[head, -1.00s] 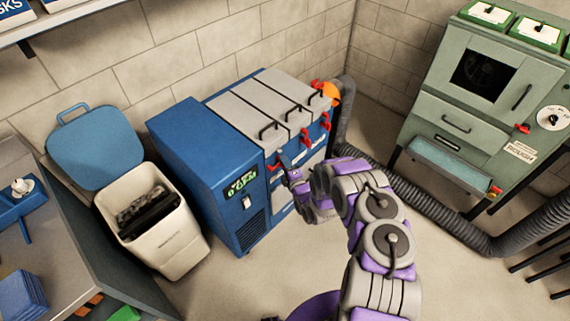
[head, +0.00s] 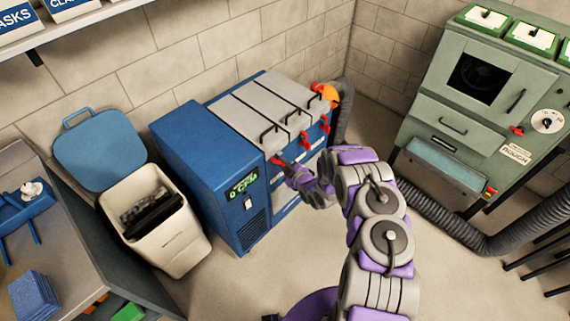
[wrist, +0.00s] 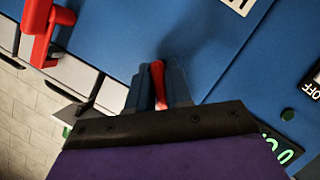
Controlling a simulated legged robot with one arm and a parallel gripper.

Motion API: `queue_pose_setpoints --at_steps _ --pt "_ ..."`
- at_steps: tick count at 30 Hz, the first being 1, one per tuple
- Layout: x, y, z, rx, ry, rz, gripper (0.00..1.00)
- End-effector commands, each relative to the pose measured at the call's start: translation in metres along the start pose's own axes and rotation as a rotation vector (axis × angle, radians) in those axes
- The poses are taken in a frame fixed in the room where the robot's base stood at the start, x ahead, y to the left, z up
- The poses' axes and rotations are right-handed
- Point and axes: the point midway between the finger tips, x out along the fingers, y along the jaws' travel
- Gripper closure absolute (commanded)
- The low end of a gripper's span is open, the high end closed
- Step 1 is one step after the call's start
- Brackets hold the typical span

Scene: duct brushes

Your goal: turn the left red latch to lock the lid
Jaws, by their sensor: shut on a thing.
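The blue machine (head: 219,158) stands against the back wall with grey lid panels (head: 262,112) on top, which lie flat. The left red latch (head: 277,160) is on its front edge. In the wrist view the red latch (wrist: 158,80) sits between the two fingers of my gripper (wrist: 159,92), which is shut on it. In the head view my gripper (head: 287,167) reaches the front of the machine from the right. The fingertips are small there and partly hidden by my wrist. Another red latch (wrist: 45,30) shows at the upper left of the wrist view.
A green display (head: 243,187) is on the machine's front, left of my gripper. A white bin (head: 160,240) with a blue lid (head: 98,150) stands to the left. A grey hose (head: 440,215) runs along the floor to the right, below a green cabinet (head: 470,110).

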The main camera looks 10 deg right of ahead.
Motion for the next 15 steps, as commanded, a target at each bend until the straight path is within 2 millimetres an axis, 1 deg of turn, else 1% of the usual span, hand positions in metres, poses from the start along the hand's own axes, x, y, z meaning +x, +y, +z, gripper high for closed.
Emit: queue_pose_setpoints --at_steps 6,15 --pt "-0.0019 -0.0004 0.0025 0.193 -0.007 -0.082 1.0" --pt "-0.0011 -0.001 0.0034 0.432 -0.006 -0.181 1.0"
